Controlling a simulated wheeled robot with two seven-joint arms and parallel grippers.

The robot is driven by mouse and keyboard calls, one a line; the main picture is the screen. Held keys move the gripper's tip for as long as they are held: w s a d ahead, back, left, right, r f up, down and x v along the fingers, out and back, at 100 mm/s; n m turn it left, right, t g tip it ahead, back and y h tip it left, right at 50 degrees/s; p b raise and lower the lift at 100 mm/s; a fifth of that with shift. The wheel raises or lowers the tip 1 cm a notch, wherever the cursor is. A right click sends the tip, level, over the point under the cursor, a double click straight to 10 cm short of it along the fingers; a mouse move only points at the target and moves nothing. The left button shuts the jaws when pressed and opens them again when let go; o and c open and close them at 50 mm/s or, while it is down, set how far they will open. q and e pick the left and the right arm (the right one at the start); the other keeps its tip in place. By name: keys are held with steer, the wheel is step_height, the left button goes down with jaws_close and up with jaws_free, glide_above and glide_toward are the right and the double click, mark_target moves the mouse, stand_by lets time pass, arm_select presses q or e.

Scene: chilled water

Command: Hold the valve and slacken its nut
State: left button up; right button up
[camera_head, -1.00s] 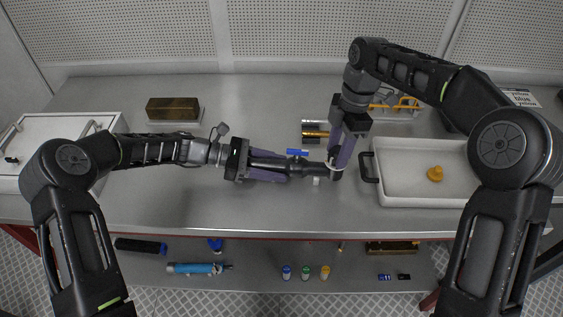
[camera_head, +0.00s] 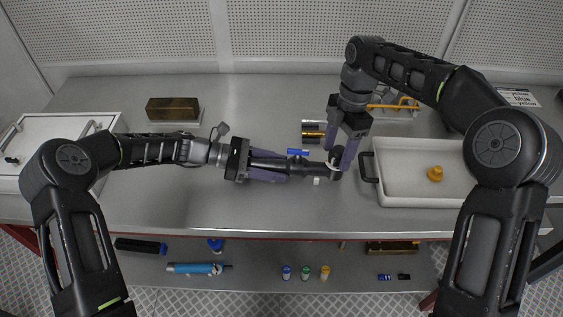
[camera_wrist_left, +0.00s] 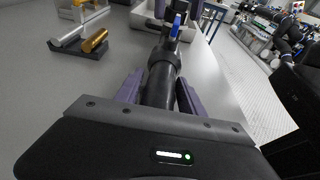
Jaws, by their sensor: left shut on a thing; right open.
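The black valve (camera_head: 306,168) with a blue lever (camera_head: 298,152) lies level above the table. My left gripper (camera_head: 286,168) is shut on its left part; the left wrist view shows the black body (camera_wrist_left: 160,85) between the purple fingers and the blue lever (camera_wrist_left: 176,26) beyond. My right gripper (camera_head: 342,156) is open at the valve's right end, its fingers pointing down around a dark round part. A pale ring (camera_head: 332,165) shows there; whether this is part of the nut, and whether the fingers touch it, I cannot tell.
A white tray (camera_head: 420,200) with a yellow piece (camera_head: 435,174) stands close to the right. Gold and silver cylinders (camera_head: 313,133) lie behind the valve. A brown block (camera_head: 173,108) sits at back left. The table's front middle is clear.

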steer(key=m, duration=0.4)
steer(key=shift+d+m+t+y, duration=0.1)
steer(key=shift+m+t+y, duration=0.2)
steer(key=shift+t, duration=0.1)
steer(key=m, duration=0.4)
steer(key=shift+m+t, duration=0.4)
steer(key=m, duration=0.4)
steer(key=shift+s+m+t, duration=0.1)
steer(key=shift+m+t, duration=0.2)
steer(key=shift+t, duration=0.1)
steer(key=m+t, duration=0.1)
steer(key=m, duration=0.4)
steer(key=shift+m, duration=0.3)
steer(key=v, duration=0.3)
steer(key=a+v, duration=0.1)
steer(key=v, duration=0.2)
steer(key=w+v, duration=0.1)
steer(key=v, duration=0.2)
steer(key=shift+w+a+r, duration=0.15)
steer(key=shift+a+r, duration=0.1)
steer(key=w+d+f+n+t+h, duration=0.1)
steer(key=w+d+n+t+h, duration=0.1)
steer(key=d, duration=1.2)
steer(key=w+d+f+n+t+h, duration=0.1)
steer(key=w+d+n+t+h, duration=0.1)
steer(key=d, duration=1.3)
steer(key=shift+w+d+n+t+h, duration=0.3)
steer(key=shift+w+n+t, duration=0.1)
steer(key=shift+n, duration=0.4)
steer(key=shift+a, duration=0.15)
